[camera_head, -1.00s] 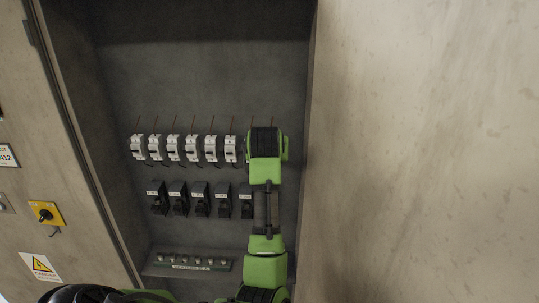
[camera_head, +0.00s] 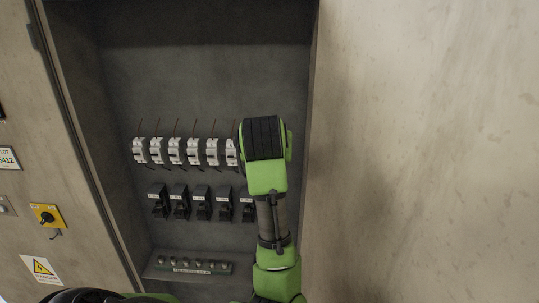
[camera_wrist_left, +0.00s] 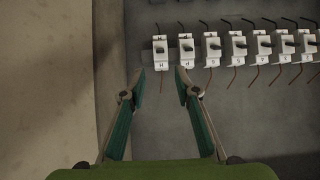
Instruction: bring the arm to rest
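A green and black arm, which I take to be my left, stands at the right side of the open cabinet in the head view and hides its own gripper. The left wrist view shows my left gripper (camera_wrist_left: 161,80) open, its fingertips apart with no object held between them. It faces the end of a row of white breakers (camera_wrist_left: 160,50), apart from them. That row also shows in the head view (camera_head: 175,151), its right end hidden behind the arm. My right gripper is not in view.
Black switches (camera_head: 201,203) sit below the breakers, above a green terminal strip (camera_head: 190,267). A yellow rotary switch (camera_head: 47,216) and a warning sign (camera_head: 40,268) are on the left panel. A bare pale wall (camera_head: 430,150) stands to the right.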

